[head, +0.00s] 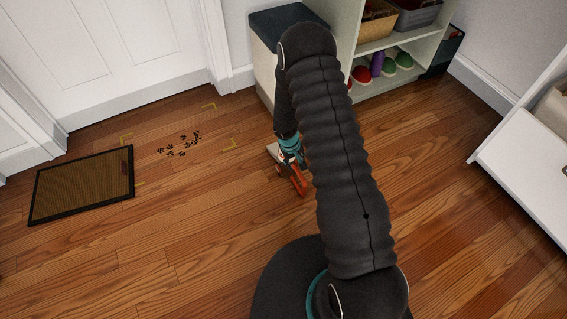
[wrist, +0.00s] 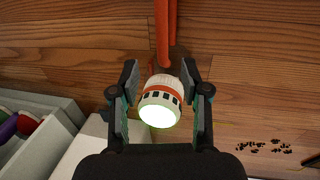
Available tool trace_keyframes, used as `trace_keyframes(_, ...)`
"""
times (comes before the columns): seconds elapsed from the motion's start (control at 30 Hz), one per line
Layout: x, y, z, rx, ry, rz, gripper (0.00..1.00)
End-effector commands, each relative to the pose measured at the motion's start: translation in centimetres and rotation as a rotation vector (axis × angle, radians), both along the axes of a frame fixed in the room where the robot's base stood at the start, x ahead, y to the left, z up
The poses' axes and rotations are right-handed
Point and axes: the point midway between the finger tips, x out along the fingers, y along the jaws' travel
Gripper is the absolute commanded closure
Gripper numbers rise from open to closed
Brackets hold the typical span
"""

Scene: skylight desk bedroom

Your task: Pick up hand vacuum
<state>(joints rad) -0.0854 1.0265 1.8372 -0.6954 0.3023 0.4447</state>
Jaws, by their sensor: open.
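The hand vacuum (wrist: 162,104) has a pale, rounded body with an orange band and a ring of dark slots. Its near end glows pale green-white in the wrist view, and a long orange-red part (wrist: 165,38) reaches away from it. In the head view its orange part (head: 299,183) shows low by the wood floor, beside my arm. My gripper (wrist: 159,80) is open, with one finger on each side of the pale body. I cannot tell whether either finger touches it. In the head view my gripper (head: 290,153) is partly hidden by my arm.
A storage box with a dark top (head: 278,22) and a shelf unit (head: 350,45) holding baskets and colored items stand behind my arm. A doormat (head: 85,185) and small dark marks (head: 180,145) lie left. Open wood floor (head: 190,240) surrounds the vacuum's left side.

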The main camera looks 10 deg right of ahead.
Motion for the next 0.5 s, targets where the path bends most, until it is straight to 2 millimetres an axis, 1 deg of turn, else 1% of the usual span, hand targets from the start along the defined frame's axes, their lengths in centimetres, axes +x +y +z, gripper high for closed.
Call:
trace_keyframes(0.03, 0.0, -0.2, -1.0, 0.000, 0.002, 0.000, 0.54)
trace_keyframes(0.1, 0.1, -0.3, -1.9, 0.000, 0.001, 0.002, 0.54)
trace_keyframes(0.2, 0.2, -0.4, -2.7, 0.000, 0.000, 0.003, 0.54)
trace_keyframes(0.37, 0.3, -0.4, -3.4, 0.001, -0.001, 0.004, 0.54)
trace_keyframes(0.5, 0.4, -0.5, -5.0, 0.001, 0.002, 0.007, 0.54)
